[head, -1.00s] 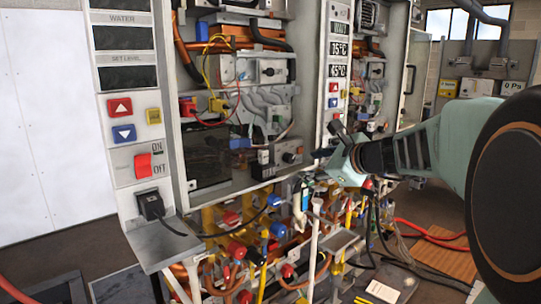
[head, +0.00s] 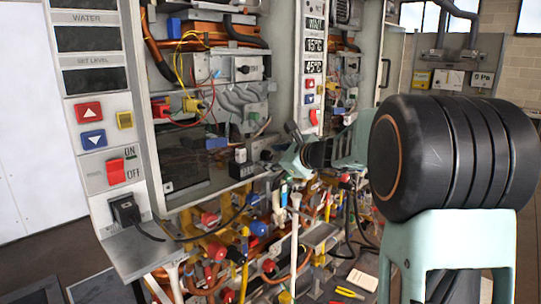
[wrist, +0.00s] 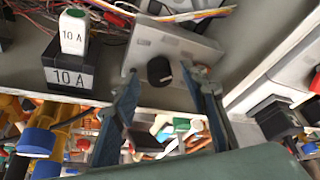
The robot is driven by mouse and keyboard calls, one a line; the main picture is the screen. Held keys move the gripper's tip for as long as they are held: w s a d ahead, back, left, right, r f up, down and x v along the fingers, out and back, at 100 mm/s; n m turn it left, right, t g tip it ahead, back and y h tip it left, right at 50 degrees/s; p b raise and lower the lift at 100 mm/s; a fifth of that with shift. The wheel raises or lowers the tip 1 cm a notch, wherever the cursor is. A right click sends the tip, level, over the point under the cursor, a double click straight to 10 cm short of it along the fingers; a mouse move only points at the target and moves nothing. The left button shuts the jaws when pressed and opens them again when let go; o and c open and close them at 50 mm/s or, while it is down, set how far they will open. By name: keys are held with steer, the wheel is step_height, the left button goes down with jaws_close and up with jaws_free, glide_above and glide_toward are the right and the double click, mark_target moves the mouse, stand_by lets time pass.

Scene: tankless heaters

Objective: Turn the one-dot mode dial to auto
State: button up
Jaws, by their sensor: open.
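A black round dial (wrist: 159,70) sits on a pale grey box (wrist: 172,44) in the wrist view. In the head view this dial (head: 266,155) shows small, low in the open heater cabinet. My gripper (wrist: 160,75) is open, with one finger to each side of the dial in the picture; I cannot tell whether either touches it. In the head view my gripper (head: 284,149) is just right of the dial. Another black dial (head: 243,69) is on a grey box higher in the cabinet. Dot marks and mode labels are too small to read.
A black block marked 10 A (wrist: 72,75) stands left of the dial in the wrist view. Pipes and valves with red and blue caps (head: 258,228) crowd below the cabinet. A control panel with a red switch (head: 116,171) is at left. A second heater stands behind my arm.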

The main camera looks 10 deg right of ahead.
steer(key=shift+w+a+f, duration=0.15)
steer(key=shift+w, duration=0.15)
jaws_close()
steer(key=b, duration=0.3)
steer(key=shift+f+n, duration=0.3)
steer(key=shift+t+b, duration=0.3)
steer(key=shift+b, duration=0.55)
steer(key=n+b, duration=0.1)
steer(key=b, duration=0.2)
steer(key=shift+h, duration=0.3)
steer(key=shift+r+b, duration=0.15)
steer(key=shift+b, duration=0.5)
steer(key=shift+r, duration=0.1)
jaws_free()
